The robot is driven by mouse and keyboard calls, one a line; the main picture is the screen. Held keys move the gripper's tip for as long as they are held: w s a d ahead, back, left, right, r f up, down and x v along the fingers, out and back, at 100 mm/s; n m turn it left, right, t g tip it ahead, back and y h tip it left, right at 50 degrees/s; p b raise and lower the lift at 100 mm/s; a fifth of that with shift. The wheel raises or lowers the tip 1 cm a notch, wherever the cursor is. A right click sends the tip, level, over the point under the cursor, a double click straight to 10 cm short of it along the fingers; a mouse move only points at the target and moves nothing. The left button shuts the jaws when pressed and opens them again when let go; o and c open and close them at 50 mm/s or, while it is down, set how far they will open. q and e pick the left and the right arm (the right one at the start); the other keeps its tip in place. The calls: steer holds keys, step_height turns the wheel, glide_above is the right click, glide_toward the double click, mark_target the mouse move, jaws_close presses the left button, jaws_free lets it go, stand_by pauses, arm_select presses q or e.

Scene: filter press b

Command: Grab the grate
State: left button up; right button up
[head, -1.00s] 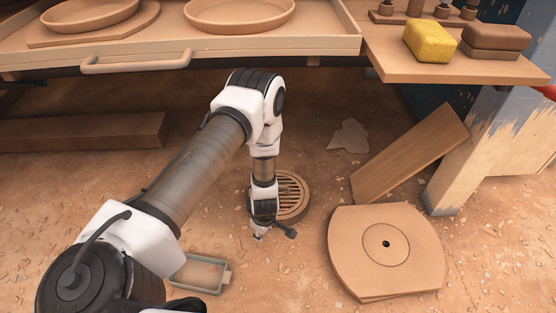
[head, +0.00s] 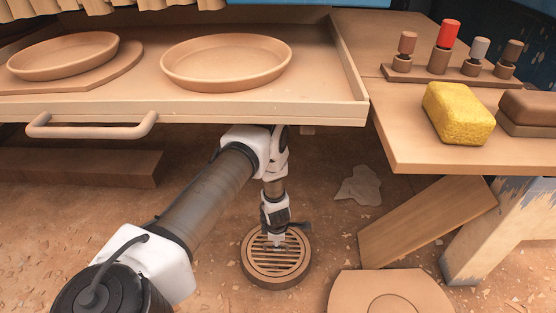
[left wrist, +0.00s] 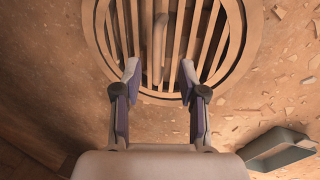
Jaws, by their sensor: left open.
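The round brown grate (head: 262,270), with parallel slats inside a ring, lies on the dusty floor below the tray bench in the head view. It also fills the top middle of the left wrist view (left wrist: 195,35), where a raised bar-like handle (left wrist: 159,45) runs along its middle. My left gripper (head: 277,242) reaches down over the grate. In the left wrist view its fingers (left wrist: 159,70) are open and empty, with their tips either side of the handle's near end. I cannot tell the height of the tips above the slats. My right gripper is not in view.
A bench tray (head: 320,97) with two round dishes overhangs the arm. At right is a shelf (head: 415,155) with a yellow sponge (head: 459,112). A leaning board (head: 425,222) and round slab (head: 390,290) lie right of the grate. A grey-green container (left wrist: 280,148) sits nearby.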

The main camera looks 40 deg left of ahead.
arm_select(q)
steer(key=f, duration=0.1)
steer(key=a+f+b, duration=0.1)
steer(key=f, duration=0.1)
steer(key=f+b, duration=0.1)
steer(key=f, duration=0.1)
steer(key=shift+w+a, duration=0.2)
steer(key=shift+w, duration=0.1)
steer(key=shift+r, duration=0.15)
jaws_close()
steer(key=shift+r+p, duration=0.15)
steer(key=shift+p, duration=0.15)
